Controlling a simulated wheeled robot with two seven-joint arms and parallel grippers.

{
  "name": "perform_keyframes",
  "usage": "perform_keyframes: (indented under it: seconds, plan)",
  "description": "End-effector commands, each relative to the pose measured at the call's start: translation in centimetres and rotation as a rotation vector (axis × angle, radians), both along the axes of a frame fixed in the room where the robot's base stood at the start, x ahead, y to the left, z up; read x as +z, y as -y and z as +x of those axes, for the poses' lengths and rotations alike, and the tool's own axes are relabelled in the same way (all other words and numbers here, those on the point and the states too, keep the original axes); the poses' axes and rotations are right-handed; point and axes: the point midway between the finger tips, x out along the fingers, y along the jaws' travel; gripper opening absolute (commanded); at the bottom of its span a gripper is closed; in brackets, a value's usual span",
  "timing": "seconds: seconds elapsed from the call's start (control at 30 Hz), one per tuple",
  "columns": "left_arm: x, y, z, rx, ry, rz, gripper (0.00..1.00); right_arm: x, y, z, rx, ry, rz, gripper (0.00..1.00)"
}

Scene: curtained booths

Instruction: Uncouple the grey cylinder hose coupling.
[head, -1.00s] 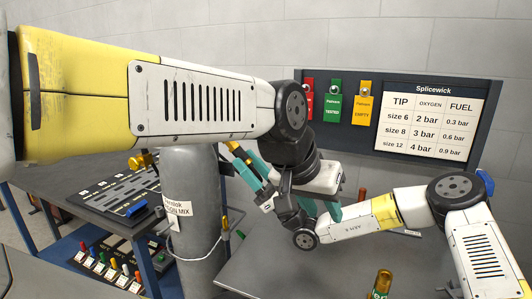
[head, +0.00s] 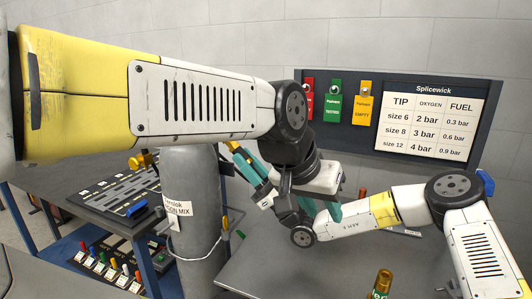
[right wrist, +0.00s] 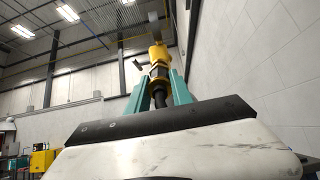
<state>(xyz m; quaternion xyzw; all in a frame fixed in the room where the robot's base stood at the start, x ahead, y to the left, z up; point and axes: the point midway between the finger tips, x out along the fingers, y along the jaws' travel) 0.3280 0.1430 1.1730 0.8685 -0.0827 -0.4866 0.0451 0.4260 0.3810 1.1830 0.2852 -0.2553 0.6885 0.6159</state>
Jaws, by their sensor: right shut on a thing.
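The grey cylinder (head: 195,245) stands left of the middle in the head view, its top behind my left arm. My right gripper (head: 243,158) points up and left beside the cylinder's upper right side. In the right wrist view my right gripper (right wrist: 159,92) is shut on the dark lower part of a yellow and black hose coupling (right wrist: 157,54). The coupling's yellow end stands beyond the fingertips. In the head view the coupling is mostly hidden by the fingers and my left arm. My left gripper (head: 322,210) has its teal fingers apart, above my right wrist.
A dark bench (head: 100,195) with a tool panel is at the left, with several coloured-top items on the shelf below. A board with red, green and yellow tags and a pressure chart (head: 428,122) is behind.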

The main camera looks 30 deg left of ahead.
Motion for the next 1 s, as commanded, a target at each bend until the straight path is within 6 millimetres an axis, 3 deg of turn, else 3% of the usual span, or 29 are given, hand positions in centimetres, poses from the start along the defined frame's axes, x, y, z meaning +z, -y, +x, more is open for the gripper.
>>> perform_keyframes:
  seconds: [1.0]
  plan:
    - [0.0,0.0,0.0,0.0,0.0,0.0,0.36,-2.9,2.9,0.3,0.0,0.0,0.0,0.0]
